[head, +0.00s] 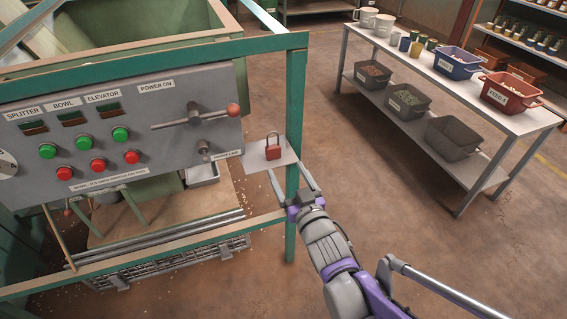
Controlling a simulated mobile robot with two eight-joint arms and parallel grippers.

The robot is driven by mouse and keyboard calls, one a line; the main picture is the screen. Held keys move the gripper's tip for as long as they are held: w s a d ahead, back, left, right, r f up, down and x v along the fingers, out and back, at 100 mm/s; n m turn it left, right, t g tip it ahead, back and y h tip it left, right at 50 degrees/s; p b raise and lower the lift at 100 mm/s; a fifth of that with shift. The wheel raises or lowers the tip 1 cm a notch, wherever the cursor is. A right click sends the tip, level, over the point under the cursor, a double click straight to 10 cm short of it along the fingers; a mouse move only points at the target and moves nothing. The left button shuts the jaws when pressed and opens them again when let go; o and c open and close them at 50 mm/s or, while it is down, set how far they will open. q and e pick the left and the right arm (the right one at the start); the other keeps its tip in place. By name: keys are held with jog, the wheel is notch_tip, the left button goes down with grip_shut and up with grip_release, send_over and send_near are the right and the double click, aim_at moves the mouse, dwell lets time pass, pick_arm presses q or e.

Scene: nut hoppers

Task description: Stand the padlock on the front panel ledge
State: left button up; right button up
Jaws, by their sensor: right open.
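The padlock (273,149) is small and red with a shackle on top. It stands upright on the pale front panel ledge (254,163), beside the right end of the grey control panel (178,150). My right gripper (286,171) is open, its fingers pointing up toward the ledge. Its fingertips are just in front of the padlock, low and to the right, and do not hold it. I cannot tell whether a fingertip touches the ledge. My left gripper is not in view.
A green frame post (292,225) rises right beside the ledge and my right gripper. A power handle with a red knob (233,110) sticks out above the ledge. A table (400,60) with mugs and bins stands back right. The floor between is clear.

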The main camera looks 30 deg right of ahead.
jog(key=s+a+f+n+g+y, duration=0.1)
jog(key=s+a+f+g+y, duration=0.1)
jog(key=s+a+f+g, duration=0.4)
jog(key=s+a+f+n+g+y, duration=0.1)
jog(key=s+a+f+g+y, duration=0.1)
jog(key=s+a+f+g, duration=0.4)
jog(key=s+f+g, duration=0.1)
jog(key=s+f, duration=0.3)
jog(key=s, duration=0.3)
jog(key=shift+s+a+f+n, duration=0.15)
jog(key=shift+a+f+n, duration=0.15)
jog(key=shift+n, duration=0.1)
